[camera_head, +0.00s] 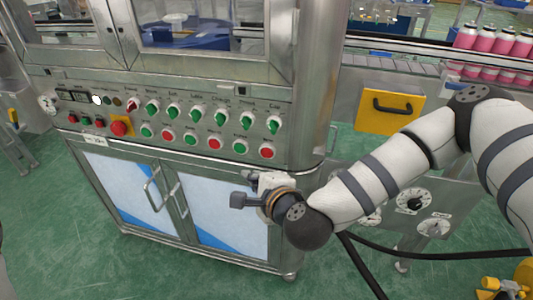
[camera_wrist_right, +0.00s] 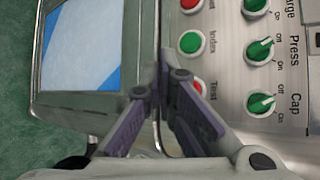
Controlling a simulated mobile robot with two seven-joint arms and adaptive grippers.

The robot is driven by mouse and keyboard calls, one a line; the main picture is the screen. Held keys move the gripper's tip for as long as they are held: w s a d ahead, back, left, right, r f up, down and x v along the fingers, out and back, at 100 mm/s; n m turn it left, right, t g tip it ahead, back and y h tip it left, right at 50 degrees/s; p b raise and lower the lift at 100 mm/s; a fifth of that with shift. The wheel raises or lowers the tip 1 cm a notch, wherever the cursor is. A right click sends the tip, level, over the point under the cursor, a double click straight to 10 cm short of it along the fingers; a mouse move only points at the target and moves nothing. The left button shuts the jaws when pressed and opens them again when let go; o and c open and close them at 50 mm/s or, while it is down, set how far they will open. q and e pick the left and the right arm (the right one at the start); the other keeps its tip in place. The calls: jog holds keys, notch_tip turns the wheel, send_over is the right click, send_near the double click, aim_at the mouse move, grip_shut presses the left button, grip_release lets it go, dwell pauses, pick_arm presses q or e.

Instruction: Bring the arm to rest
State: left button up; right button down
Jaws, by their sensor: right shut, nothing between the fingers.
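My right gripper (camera_head: 266,180) is in front of the cabinet, just below the button panel, with its arm coming in from the right. In the right wrist view its two dark purple-grey fingers (camera_wrist_right: 165,78) meet at their tips, shut with nothing between them. In the head view the fingers are mostly hidden behind the wrist. My left gripper is in neither view.
The control panel (camera_head: 190,105) has green and red buttons and several green knobs close to my right gripper. Below are cabinet doors (camera_head: 222,212) with handles. Green floor lies in front.

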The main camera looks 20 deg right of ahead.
jog(key=s+a+f+n+g+y, duration=0.1)
jog(key=s+a+f+n+g, duration=0.1)
jog(key=s+f+n+g, duration=0.8)
jog(key=s+a+f+n+t+y, duration=0.1)
jog(key=s+a+f+n, duration=0.35)
jog(key=s, duration=1.05)
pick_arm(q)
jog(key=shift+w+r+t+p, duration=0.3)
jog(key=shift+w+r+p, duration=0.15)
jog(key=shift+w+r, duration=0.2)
pick_arm(e)
jog(key=s+d+f+n+g+h, duration=0.3)
jog(key=s+d+n+g, duration=0.2)
jog(key=s+d, duration=1.1)
jog(key=shift+s+n+g, duration=0.35)
jog(key=shift+s+g, duration=0.35)
jog(key=shift+a, duration=0.1)
